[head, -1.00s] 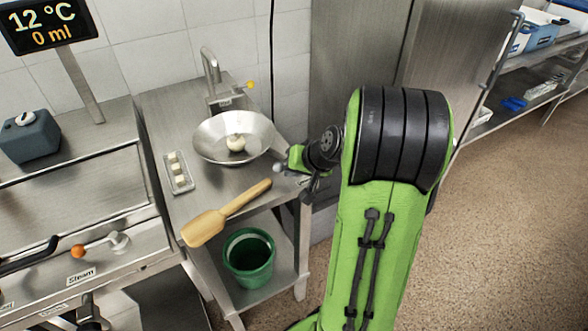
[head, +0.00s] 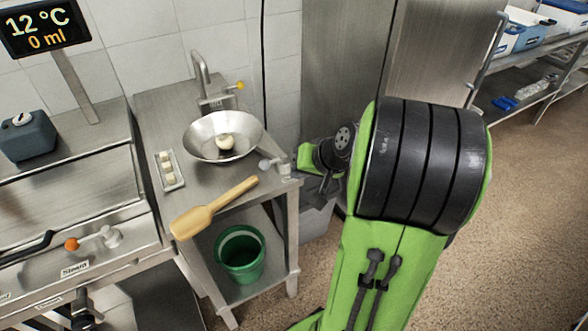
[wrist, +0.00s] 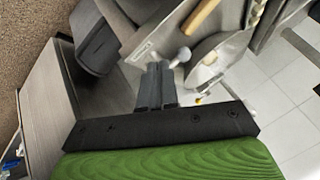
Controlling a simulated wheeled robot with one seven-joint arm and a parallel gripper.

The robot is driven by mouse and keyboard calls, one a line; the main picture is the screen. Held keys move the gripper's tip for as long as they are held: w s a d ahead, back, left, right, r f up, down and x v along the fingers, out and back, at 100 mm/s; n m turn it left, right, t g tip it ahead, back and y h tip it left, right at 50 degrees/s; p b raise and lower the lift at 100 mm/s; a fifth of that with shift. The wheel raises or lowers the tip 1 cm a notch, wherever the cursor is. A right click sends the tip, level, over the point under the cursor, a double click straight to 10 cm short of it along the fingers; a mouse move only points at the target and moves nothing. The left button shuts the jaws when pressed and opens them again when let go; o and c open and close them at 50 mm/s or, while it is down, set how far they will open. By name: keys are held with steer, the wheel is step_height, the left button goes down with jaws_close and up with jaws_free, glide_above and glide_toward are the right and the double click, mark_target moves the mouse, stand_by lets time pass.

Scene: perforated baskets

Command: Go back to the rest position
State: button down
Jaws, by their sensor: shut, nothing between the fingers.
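My green and black arm fills the right middle of the head view. My gripper (wrist: 156,86) shows in the wrist view with its two dark fingers together and nothing between them. In the head view the gripper's dark end lies beside the right edge of the steel table (head: 232,182), mostly hidden by my arm. It appears apart from the steel bowl (head: 196,146), which holds a whitish round thing (head: 225,141). The bowl also shows in the wrist view (wrist: 205,72), to the right of the fingers.
A wooden paddle (head: 214,207) lies on the table near its front. A small tray (head: 169,171) with whitish blocks lies left of the bowl. A green bucket (head: 222,268) stands on the lower shelf. Open floor (head: 520,230) lies at right.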

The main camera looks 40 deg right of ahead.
steer(key=shift+s+a+r, duration=0.2)
steer(key=shift+s+r, duration=0.5)
steer(key=shift+r, duration=0.2)
steer(key=s+a+r+n+g+p, duration=0.1)
steer(key=s+a+r+n+p, duration=0.2)
steer(key=a+r, duration=0.5)
steer(key=s+a+r+n+g+h+p, duration=0.1)
steer(key=s+a+r+n+p, duration=0.3)
steer(key=s+a, duration=0.5)
steer(key=s+r+p, duration=0.1)
steer(key=s+p, duration=0.1)
steer(key=shift+s+a+r, duration=0.25)
steer(key=shift+s, duration=0.05)
